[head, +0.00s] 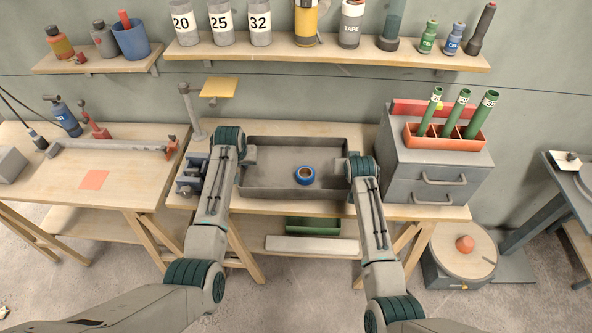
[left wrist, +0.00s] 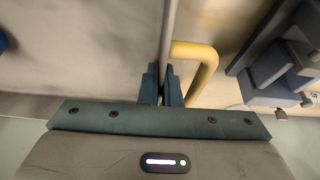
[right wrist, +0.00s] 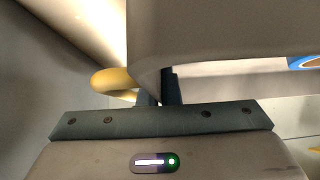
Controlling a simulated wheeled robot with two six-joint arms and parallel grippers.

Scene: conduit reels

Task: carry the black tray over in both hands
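The black tray (head: 272,168), dark grey in the picture, is at the middle bench in the head view, with a blue-rimmed tape roll (head: 304,175) inside. My left gripper (head: 247,153) is at the tray's left wall. In the left wrist view its fingers (left wrist: 162,88) close on both sides of the thin wall, beside a yellow handle (left wrist: 204,70). My right gripper (head: 350,168) is at the right wall. In the right wrist view its fingers (right wrist: 159,92) straddle that wall beside another yellow handle (right wrist: 112,80). Whether the tray touches the bench is unclear.
A drawer cabinet (head: 434,178) with an orange holder (head: 440,143) of green tubes stands right of the tray. A blue-grey vise (head: 190,176) and a post with a yellow plate (head: 219,87) are at left. The left bench has a pinkish square (head: 94,180) with free room around it.

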